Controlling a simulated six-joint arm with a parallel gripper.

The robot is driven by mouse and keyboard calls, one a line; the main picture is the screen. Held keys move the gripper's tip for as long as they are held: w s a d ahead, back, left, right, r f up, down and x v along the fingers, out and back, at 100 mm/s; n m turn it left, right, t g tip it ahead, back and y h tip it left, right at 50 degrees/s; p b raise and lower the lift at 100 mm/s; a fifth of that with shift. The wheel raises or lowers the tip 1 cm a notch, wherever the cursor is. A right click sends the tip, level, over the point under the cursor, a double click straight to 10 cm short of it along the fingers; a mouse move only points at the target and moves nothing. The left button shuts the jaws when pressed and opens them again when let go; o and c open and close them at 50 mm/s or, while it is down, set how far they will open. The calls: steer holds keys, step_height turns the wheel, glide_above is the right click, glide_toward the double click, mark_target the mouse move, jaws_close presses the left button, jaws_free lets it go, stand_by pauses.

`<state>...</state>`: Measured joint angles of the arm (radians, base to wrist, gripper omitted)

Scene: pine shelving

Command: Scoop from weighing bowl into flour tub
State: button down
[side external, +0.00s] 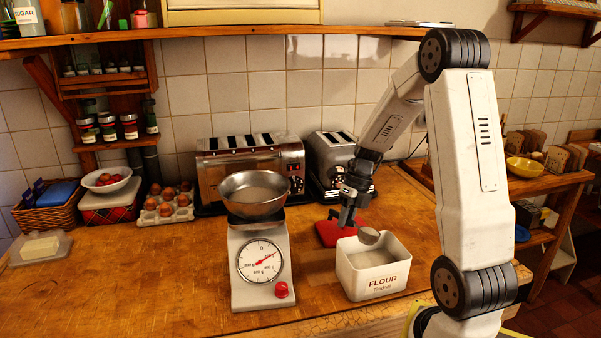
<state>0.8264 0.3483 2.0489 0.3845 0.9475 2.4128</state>
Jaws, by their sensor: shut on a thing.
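The metal weighing bowl (254,208) sits on the white dial scale (235,275) left of centre. Some pale content shows in it, and the red needle points to the upper right of the dial. The white flour tub (375,279), labelled FLOUR, stands open on the counter to the right of the scale. My gripper (347,217) is shut on a metal scoop (369,236), whose round bowl hangs at the tub's open top, by its far rim. I cannot tell whether the scoop holds flour.
A red board or cloth (330,233) lies behind the tub. A large toaster (248,163) and a smaller toaster (330,155) stand against the tiled wall. Eggs in a carton (166,216) and a butter dish (40,248) sit left. The front-left counter (130,285) is clear.

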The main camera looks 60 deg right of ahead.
steer(key=shift+d+f+t+y, duration=0.1)
steer(key=shift+f+t+y, duration=0.25)
steer(key=shift+y, duration=0.45)
steer(key=shift+r, duration=0.1)
steer(key=shift+s+d+r+t+y, duration=0.1)
steer(key=shift+t+y, duration=0.1)
steer(key=shift+y, duration=0.4)
steer(key=shift+r+t+y, duration=0.1)
steer(key=shift+t+y, duration=0.05)
steer(key=shift+y, duration=0.45)
steer(key=shift+d+t+y, duration=0.15)
steer(key=shift+t+y, duration=0.15)
steer(key=shift+y, duration=0.5)
steer(key=shift+r+y, duration=0.15)
steer(key=shift+y, duration=0.15)
steer(key=shift+d, duration=0.1)
steer(key=shift+s+d+r+t+y, duration=0.15)
steer(key=shift+t+y, duration=0.35)
steer(key=shift+y, duration=0.6)
